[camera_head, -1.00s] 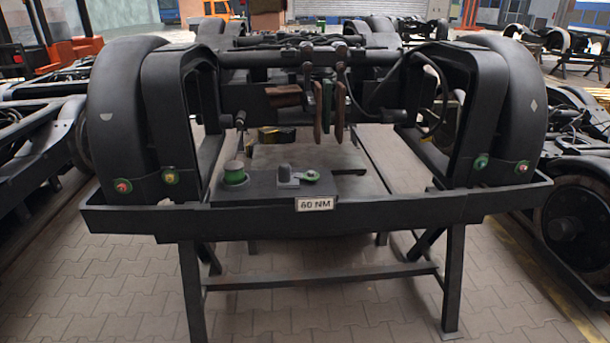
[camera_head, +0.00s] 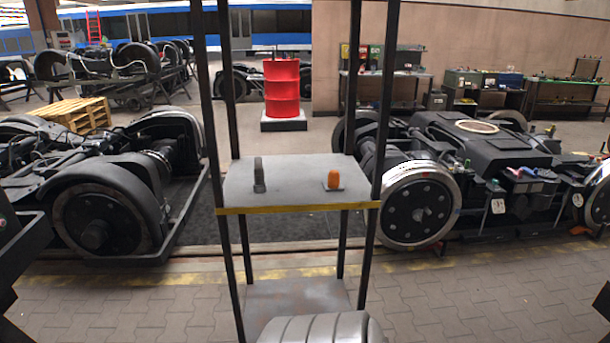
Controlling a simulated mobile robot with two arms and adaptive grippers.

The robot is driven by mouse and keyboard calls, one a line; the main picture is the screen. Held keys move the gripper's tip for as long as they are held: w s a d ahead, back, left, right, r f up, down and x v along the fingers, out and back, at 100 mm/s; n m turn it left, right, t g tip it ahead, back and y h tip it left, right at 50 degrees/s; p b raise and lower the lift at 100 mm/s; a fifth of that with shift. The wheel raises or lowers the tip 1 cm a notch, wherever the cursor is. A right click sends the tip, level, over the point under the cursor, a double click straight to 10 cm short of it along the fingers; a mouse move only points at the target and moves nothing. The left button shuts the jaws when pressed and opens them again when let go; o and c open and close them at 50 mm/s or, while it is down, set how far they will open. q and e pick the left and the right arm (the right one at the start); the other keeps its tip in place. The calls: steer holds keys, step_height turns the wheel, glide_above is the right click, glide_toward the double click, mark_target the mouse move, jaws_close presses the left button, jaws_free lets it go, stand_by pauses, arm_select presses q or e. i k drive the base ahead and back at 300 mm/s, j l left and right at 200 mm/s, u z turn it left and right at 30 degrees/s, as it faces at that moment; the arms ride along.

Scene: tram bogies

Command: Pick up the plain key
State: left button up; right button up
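A shelf rack (camera_head: 235,188) with dark posts stands in front of me. Two small things stand apart on its upper shelf. On the left is a dark grey, narrow, upright thing (camera_head: 259,176), with no coloured part visible; it may be the plain key. On the right is an orange-topped thing (camera_head: 333,179) on a small grey plate. Both are too small to identify surely. Neither of my grippers can be made out in the view.
A grey ribbed thing (camera_head: 318,329) sits low at the rack, cut off by the lower edge. Wheeled bogies stand left (camera_head: 105,200) and right (camera_head: 440,185) behind the rack. A red barrel (camera_head: 282,88) stands further back. Paved floor (camera_head: 130,300) lies clear left of the rack.

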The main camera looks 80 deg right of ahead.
mark_target(259, 184)
steer(key=z, duration=2.35)
steer(key=i+j+z, duration=0.15)
steer(key=z, duration=0.3)
steer(key=i+j+z, duration=0.25)
steer(key=z, duration=0.2)
